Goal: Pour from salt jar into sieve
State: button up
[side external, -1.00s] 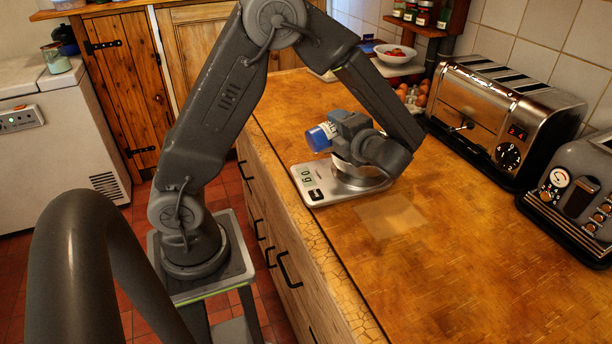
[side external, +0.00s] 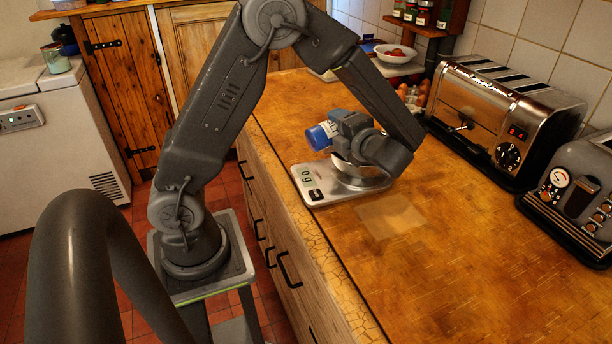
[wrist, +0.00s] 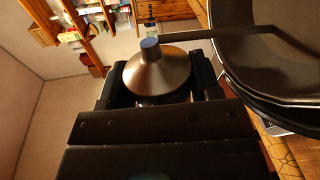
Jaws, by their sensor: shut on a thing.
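The salt jar (side external: 322,135), with a blue end and a white, partly lettered label, lies nearly on its side with the blue end to the left. My gripper (side external: 346,130) is shut on it, above the kitchen scale (side external: 310,186). In the wrist view a metallic cone with a small blue-grey tip (wrist: 158,68) sits between my fingers (wrist: 160,88). The sieve is mostly hidden behind my gripper in the side view. A large dark round bowl shape with a bar across it (wrist: 285,50) fills the upper right of the wrist view; I cannot tell whether it is the sieve.
A large chrome toaster (side external: 505,115) and a second grey appliance (side external: 575,205) stand at the right. Eggs (side external: 412,95) and a white bowl of red food (side external: 394,53) are at the back. The front worktop (side external: 450,260) is clear; its left edge is near the scale.

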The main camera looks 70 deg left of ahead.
aim_at(321, 126)
jog(key=shift+r+m, duration=0.15)
jog(key=shift+m, duration=0.15)
dwell(1.9)
dwell(0.3)
jog(key=shift+f+n, duration=0.45)
jog(key=shift+n, duration=0.55)
jog(key=shift+n+t, duration=0.4)
jog(key=shift+n, duration=0.8)
jog(key=n, duration=0.1)
jog(key=s+r+n, duration=0.1)
jog(key=n, duration=0.1)
jog(key=s+n+t, duration=0.1)
jog(key=n, duration=0.1)
jog(key=shift+s+d+r+y, duration=0.15)
jog(key=shift+s+r+y, duration=0.1)
jog(key=shift+y, duration=0.15)
jog(key=s+n, duration=0.1)
jog(key=n, duration=0.1)
jog(key=r+n, duration=0.1)
jog(key=n, duration=0.1)
jog(key=s+n, duration=0.1)
jog(key=n, duration=0.1)
jog(key=shift+s+d+r+y, duration=0.2)
jog(key=shift+s+y, duration=0.1)
jog(key=shift+y, duration=0.1)
